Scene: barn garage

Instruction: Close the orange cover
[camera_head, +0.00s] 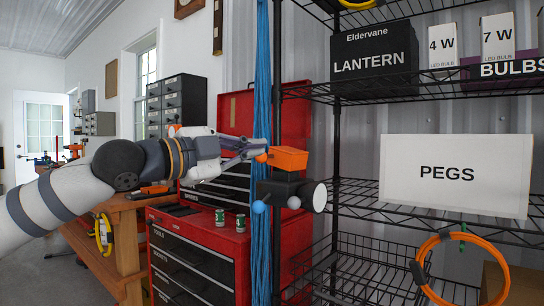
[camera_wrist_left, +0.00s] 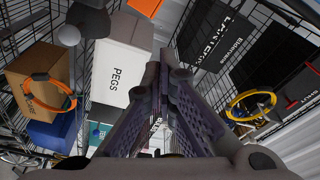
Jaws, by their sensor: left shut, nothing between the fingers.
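The orange cover (camera_head: 288,159) is a small block-like flap standing raised and slightly tilted above a dark box (camera_head: 285,190) with a round white end and small balls. This unit sits by the wire rack's front post. In the left wrist view the orange cover (camera_wrist_left: 147,7) is cut off by the top edge, with the dark box (camera_wrist_left: 90,20) left of it. My left gripper (camera_head: 262,150) is shut and empty, its tips at the cover's left side; I cannot tell whether they touch. Its closed fingers also show in the wrist view (camera_wrist_left: 165,62). My right gripper is not in view.
The wire rack (camera_head: 360,95) holds a LANTERN box (camera_head: 375,65), a white PEGS box (camera_head: 455,175) and an orange cable coil (camera_head: 428,255). Blue cords (camera_head: 262,90) hang beside my left gripper. A red tool chest (camera_head: 215,250) with two cans stands below.

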